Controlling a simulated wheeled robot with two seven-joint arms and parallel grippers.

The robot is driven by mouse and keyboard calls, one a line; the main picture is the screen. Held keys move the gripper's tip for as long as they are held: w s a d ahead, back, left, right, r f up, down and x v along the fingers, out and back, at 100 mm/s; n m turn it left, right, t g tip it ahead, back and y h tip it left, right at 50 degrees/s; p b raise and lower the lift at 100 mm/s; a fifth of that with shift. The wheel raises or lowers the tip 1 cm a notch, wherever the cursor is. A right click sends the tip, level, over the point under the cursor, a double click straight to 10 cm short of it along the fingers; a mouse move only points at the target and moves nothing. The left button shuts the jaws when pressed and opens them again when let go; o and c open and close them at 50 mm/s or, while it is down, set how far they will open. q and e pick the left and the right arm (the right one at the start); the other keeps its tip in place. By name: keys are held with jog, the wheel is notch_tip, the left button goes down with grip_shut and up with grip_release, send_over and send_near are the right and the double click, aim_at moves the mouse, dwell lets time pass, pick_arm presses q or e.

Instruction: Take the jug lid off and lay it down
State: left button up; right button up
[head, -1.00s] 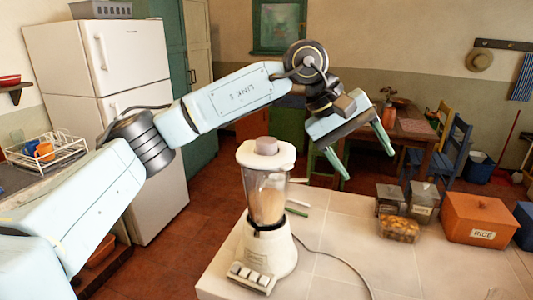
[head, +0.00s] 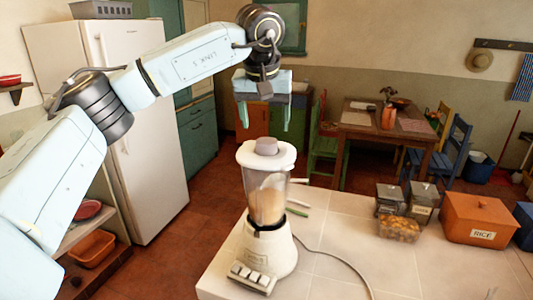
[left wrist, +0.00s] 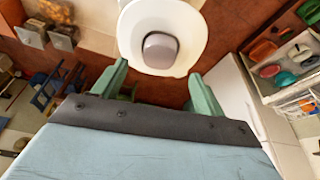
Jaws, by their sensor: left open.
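The blender jug (head: 267,197) stands upright on its cream base (head: 264,252) at the counter's near left. Its white lid (head: 266,156) with a grey-pink knob (head: 267,146) sits on top. My left gripper (head: 264,125) is above and behind the lid in the head view, fingers pointing down, open and empty. In the left wrist view the lid (left wrist: 186,30) and knob (left wrist: 160,49) lie just beyond the two open green fingers (left wrist: 158,82), apart from them. My right gripper is in neither view.
A power cord (head: 342,262) runs across the tiled counter (head: 420,272). Clear containers (head: 400,227) and an orange rice box (head: 479,218) stand on the right. The counter's front middle is bare. A fridge (head: 145,130) stands on the left.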

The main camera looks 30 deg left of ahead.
aim_at(266, 141)
pick_arm(q)
jog(key=p+x, duration=0.1)
jog(key=x, duration=0.4)
jog(key=shift+w+f, duration=0.1)
jog(key=shift+f, duration=0.05)
jog(key=c, duration=1.1)
